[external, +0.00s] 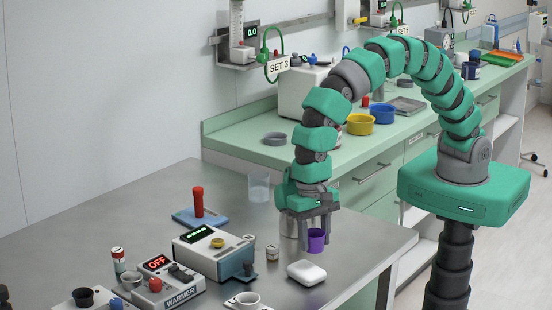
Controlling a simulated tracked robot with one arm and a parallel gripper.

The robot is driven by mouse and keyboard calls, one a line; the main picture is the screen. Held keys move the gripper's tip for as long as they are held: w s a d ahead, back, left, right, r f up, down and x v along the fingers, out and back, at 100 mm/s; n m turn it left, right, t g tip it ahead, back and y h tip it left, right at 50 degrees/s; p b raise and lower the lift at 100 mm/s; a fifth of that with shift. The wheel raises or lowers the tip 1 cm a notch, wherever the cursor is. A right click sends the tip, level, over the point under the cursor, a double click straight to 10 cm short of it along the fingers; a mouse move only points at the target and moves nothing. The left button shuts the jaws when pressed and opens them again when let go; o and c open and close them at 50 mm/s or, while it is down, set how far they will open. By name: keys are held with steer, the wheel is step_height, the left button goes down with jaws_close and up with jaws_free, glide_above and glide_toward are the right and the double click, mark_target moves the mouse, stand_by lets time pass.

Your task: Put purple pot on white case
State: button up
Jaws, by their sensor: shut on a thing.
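The purple pot (316,243) is a small cup near the right part of the steel table. My gripper (316,230) points down and is shut on the purple pot at its upper part. I cannot tell whether the pot touches the table or hangs just above it. The white case (306,273) is a small rounded box lying flat on the table, just in front of the pot and slightly left. Its top is bare. The pot is apart from it.
A silver cylinder (290,226) stands close left of my gripper. A clear beaker (259,189) is farther back. A white device with a green display (213,250), a small jar (272,252) and a WARMER box (168,283) stand left. The table's right edge is near.

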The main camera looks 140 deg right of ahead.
mark_target(307, 269)
steer(key=shift+w+d+f, duration=0.1)
steer(key=shift+w+d, duration=0.1)
steer(key=shift+w, duration=1.05)
steer(key=shift+s+f, duration=0.1)
steer(key=shift+f, duration=1.7)
steer(key=o, duration=0.9)
steer(key=shift+o, duration=0.2)
step_height(307, 269, up, 12)
steer(key=d, duration=0.1)
steer(key=shift+s+d, duration=0.2)
